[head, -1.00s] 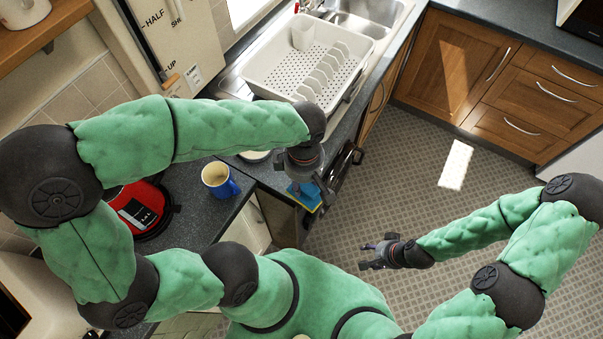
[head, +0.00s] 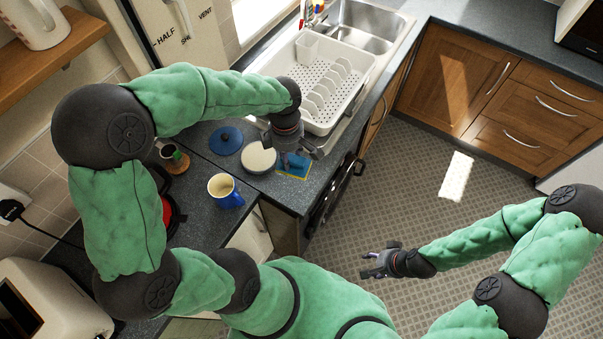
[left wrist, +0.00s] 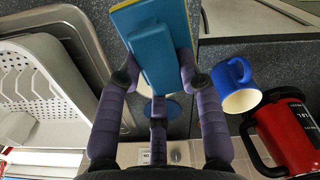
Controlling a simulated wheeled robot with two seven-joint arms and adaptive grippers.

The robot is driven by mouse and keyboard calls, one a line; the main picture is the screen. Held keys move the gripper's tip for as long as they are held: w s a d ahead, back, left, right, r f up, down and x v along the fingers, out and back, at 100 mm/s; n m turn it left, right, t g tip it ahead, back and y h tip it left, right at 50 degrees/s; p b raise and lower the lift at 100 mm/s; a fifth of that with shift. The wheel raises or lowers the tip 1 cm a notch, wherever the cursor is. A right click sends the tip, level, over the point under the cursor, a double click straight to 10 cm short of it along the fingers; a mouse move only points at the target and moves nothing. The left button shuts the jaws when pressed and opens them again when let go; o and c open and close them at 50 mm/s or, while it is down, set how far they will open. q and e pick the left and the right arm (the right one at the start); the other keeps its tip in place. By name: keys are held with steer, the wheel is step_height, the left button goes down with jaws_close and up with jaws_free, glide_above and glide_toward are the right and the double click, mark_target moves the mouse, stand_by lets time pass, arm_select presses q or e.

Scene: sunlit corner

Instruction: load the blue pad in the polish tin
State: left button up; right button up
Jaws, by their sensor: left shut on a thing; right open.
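The blue pad (head: 296,172) has a yellow edge. My left gripper (head: 291,156) is shut on it, just right of the polish tin. The polish tin (head: 258,158) is round and open, with a cream top, on the dark counter. A blue round lid (head: 226,140) lies left of it; its edge shows in the left wrist view (left wrist: 172,110). I cannot tell the pad's height above the counter. My right gripper (head: 374,263) is open and empty above the floor.
A blue mug (head: 224,192) stands near the counter edge. A white dish rack (head: 318,85) is behind, beside the sink (head: 365,25). A red kettle (left wrist: 290,132) is mostly hidden by my arm in the head view. A small brown item (head: 173,153) stands further left.

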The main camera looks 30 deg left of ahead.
arm_select(q)
steer(key=w+a+f+n+p, duration=0.2)
steer(key=a, duration=0.6)
steer(key=w+a+f+n+p, duration=0.1)
steer(key=a+n, duration=0.2)
steer(key=a, duration=0.4)
steer(key=shift+a+f+b, duration=0.15)
steer(key=shift+f+b, duration=1.05)
steer(key=shift+f, duration=2.05)
steer(key=shift+f+b, duration=0.45)
steer(key=shift+f, duration=0.05)
steer(key=shift+f+b, duration=0.1)
steer(key=shift+b, duration=0.25)
steer(key=shift+r+p, duration=1.7)
steer(key=shift+r, duration=1.9)
